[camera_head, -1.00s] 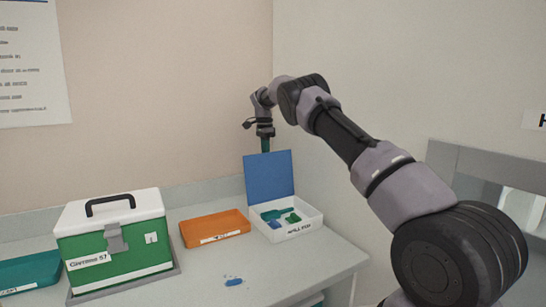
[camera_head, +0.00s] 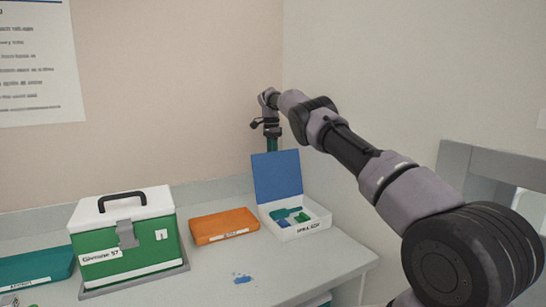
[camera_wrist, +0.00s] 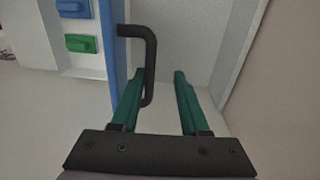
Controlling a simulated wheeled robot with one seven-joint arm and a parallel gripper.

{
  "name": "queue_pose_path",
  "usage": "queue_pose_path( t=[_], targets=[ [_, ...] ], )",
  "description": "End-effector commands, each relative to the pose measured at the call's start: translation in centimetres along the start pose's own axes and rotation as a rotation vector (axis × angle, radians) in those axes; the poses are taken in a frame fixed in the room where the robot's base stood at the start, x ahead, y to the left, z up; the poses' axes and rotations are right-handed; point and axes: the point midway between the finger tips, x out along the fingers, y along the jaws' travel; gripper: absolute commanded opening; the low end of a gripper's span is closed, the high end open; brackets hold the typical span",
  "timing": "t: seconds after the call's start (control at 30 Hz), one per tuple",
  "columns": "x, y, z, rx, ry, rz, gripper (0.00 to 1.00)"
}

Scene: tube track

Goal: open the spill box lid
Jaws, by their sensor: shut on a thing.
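The spill box (camera_head: 297,232) is a white open-topped box at the right back of the counter. Its blue lid (camera_head: 277,176) stands upright at the box's back edge, so the box is open. In the wrist view the lid (camera_wrist: 115,75) shows edge-on, with a black bent handle (camera_wrist: 151,55) on its outer face. My gripper (camera_head: 272,146) is behind the lid's top, its green fingers partly hidden by the lid.
Blue and green pieces (camera_head: 287,215) lie in the spill box. An orange tray (camera_head: 223,226) and a green case with a white top (camera_head: 125,240) stand to its left, with a teal tray (camera_head: 35,267) at far left. Blue bits (camera_head: 242,280) lie on the front counter. Walls stand close behind.

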Motion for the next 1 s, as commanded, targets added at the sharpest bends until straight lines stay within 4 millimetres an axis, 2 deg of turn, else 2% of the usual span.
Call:
queue_pose_path(
  t=[0.03, 0.07, 1.0],
  targets=[
    [0.59, -0.23, 0.3, -0.011, 0.0, -0.001, 0.0],
    [0.6, -0.23, 0.3, -0.011, 0.001, -0.001, 0.45],
    [-0.24, 0.13, 0.01, -0.005, 0.004, -0.006, 0.45]
  ],
)
